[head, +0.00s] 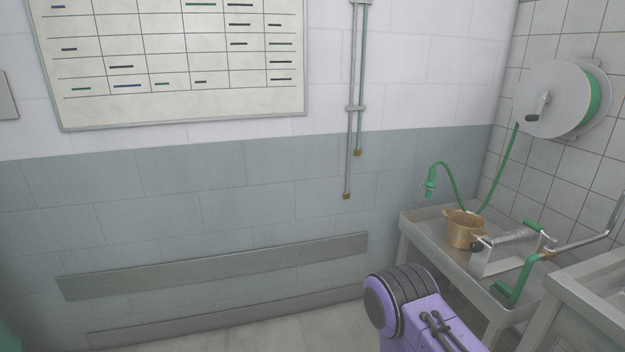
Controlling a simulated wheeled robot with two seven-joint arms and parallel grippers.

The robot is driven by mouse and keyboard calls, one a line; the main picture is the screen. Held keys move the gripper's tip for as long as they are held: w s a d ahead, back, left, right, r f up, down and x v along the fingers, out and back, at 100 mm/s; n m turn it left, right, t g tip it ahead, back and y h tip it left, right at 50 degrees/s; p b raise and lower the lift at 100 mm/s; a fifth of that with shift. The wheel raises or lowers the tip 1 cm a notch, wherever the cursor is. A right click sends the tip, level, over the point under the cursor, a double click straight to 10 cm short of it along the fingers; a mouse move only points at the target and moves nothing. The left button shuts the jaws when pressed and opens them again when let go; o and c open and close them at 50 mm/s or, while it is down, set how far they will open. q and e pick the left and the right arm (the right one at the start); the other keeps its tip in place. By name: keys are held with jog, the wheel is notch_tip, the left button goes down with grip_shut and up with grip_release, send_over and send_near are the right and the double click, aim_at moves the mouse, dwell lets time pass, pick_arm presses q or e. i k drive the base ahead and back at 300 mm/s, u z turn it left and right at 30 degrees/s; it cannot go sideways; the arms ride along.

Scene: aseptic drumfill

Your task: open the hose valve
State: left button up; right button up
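A green hose (497,178) hangs from a round grey reel (563,99) on the tiled wall at the right. It runs down behind a brass-coloured pot (463,229) on a steel table. Its other end arches up left of the pot to a green nozzle (430,186) that points down. Neither of my grippers shows.
The steel table (418,224) also bears a metal frame with a roller (503,245). A second steel surface (585,280) stands at the front right. Two thin pipes (349,150) run down the back wall beside a whiteboard (170,108). The floor (270,325) below is clear.

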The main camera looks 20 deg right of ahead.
aim_at(530, 224)
jog(key=z, duration=0.35)
jog(key=i, duration=1.1)
jog(key=z, duration=1.7)
jog(key=i, duration=0.85)
jog(key=z, duration=0.9)
